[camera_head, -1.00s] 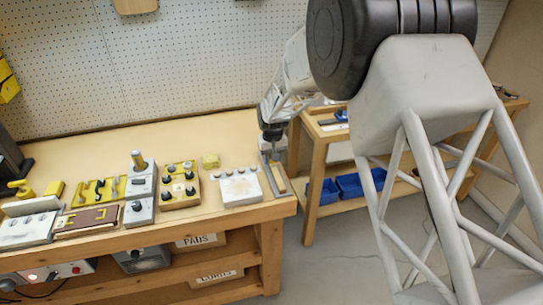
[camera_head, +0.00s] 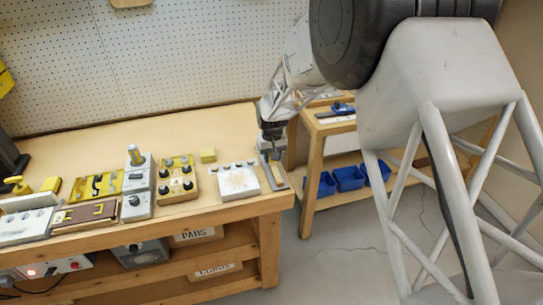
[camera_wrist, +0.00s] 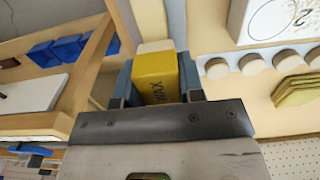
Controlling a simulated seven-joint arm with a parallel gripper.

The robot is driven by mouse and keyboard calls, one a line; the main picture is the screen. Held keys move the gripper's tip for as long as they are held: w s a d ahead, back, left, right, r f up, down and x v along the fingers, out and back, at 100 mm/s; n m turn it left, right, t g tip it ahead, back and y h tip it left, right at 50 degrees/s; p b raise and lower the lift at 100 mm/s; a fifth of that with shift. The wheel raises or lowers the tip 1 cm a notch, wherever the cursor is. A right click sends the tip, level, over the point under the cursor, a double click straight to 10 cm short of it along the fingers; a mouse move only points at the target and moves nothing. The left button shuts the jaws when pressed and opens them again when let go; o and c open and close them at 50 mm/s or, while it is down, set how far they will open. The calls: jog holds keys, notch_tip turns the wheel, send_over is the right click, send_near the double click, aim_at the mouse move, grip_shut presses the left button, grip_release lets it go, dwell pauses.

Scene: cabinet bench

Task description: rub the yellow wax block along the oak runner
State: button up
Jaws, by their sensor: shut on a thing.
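My gripper (camera_wrist: 156,86) is shut on the yellow wax block (camera_wrist: 157,77), which is marked WAX and has a pale far end. In the head view my gripper (camera_head: 274,154) is low over the bench's right end, at the back part of the oak runner (camera_head: 278,174). The runner is a short light-wood strip on a grey base. In the wrist view the runner (camera_wrist: 150,20) lies just beyond the block's pale end. I cannot tell whether block and runner touch. In the head view the block is too small to make out clearly.
A white box (camera_head: 239,183) with several round knobs stands just left of the runner. A small yellow block (camera_head: 208,155) and several control boxes are farther left. The bench's right edge is close; beyond a gap stands a side table with blue bins (camera_head: 348,178).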

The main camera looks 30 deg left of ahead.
aim_at(278, 177)
jog(key=shift+s+d+f, duration=0.15)
jog(key=shift+s+d, duration=1.1)
jog(key=shift+s+d+f, duration=0.15)
jog(key=shift+s+d, duration=1.05)
jog(key=shift+s+d+f, duration=0.1)
jog(key=shift+s+d, duration=0.05)
jog(key=shift+s+d+f, duration=0.1)
jog(key=shift+s+d, duration=0.05)
jog(key=shift+s+d, duration=1.25)
jog(key=shift+r, duration=0.2)
jog(key=shift+w+a+r, duration=0.1)
jog(key=shift+r, duration=3)
